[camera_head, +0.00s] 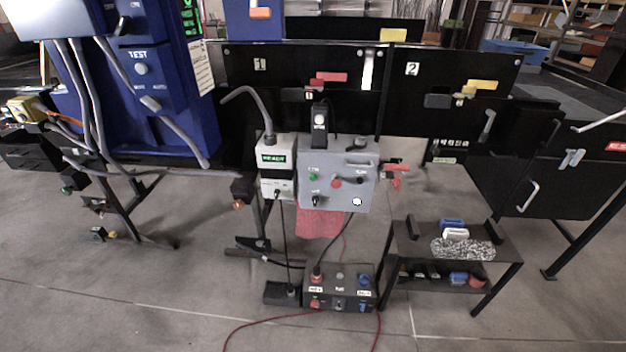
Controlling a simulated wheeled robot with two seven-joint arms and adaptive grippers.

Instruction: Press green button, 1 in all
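A small green button (313,177) sits on the front face of a grey control box (357,190), near its upper left. A red button (336,183) is to its right, with black knobs around them. The box hangs in the middle of the view, in front of the black panels. Nothing covers the green button. Neither of my grippers shows in the head view.
A white box with a green READY display (274,158) adjoins the control box on the left. A red pull handle (395,178) sticks out at right. Below are a black switch box (338,295) with cables and a low black cart (408,246). Open floor lies in front.

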